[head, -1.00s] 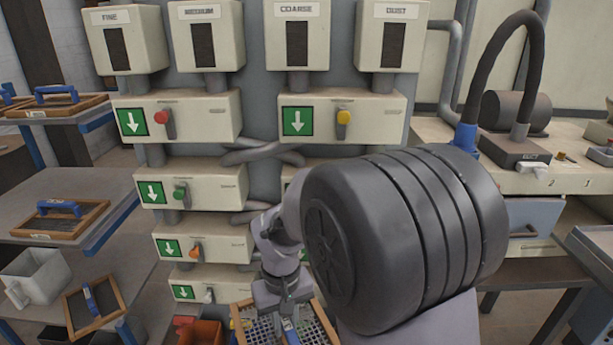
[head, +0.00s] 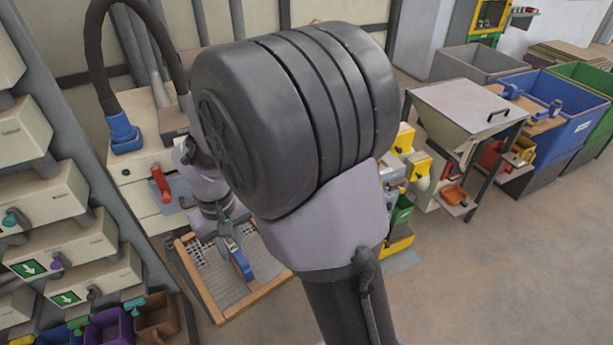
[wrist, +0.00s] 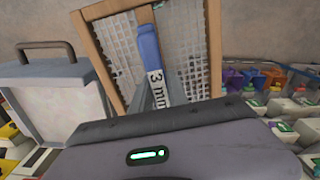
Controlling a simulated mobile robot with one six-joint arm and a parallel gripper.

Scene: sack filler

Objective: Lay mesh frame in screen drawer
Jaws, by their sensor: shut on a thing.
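The mesh frame (head: 262,293) has a wooden rim, grey mesh and a blue handle across it. My gripper (head: 229,240) is shut on that handle and holds the frame in the air, in front of a cream cabinet. In the wrist view the mesh frame (wrist: 214,60) stands up ahead, and its handle reads "3 mm" or similar. My gripper's fingertips (wrist: 161,92) are on the handle, partly hidden by the wrist housing. A blue-grey front (head: 172,196) beside a red handle shows on the cabinet, mostly behind my arm. I cannot tell if this is the screen drawer.
Cream dispenser units (head: 65,245) stand at the left, with coloured bins (head: 110,330) below. A metal hopper (head: 465,105) and a blue crate (head: 575,125) are at the right. The floor at lower right is clear. My large arm joint hides the middle.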

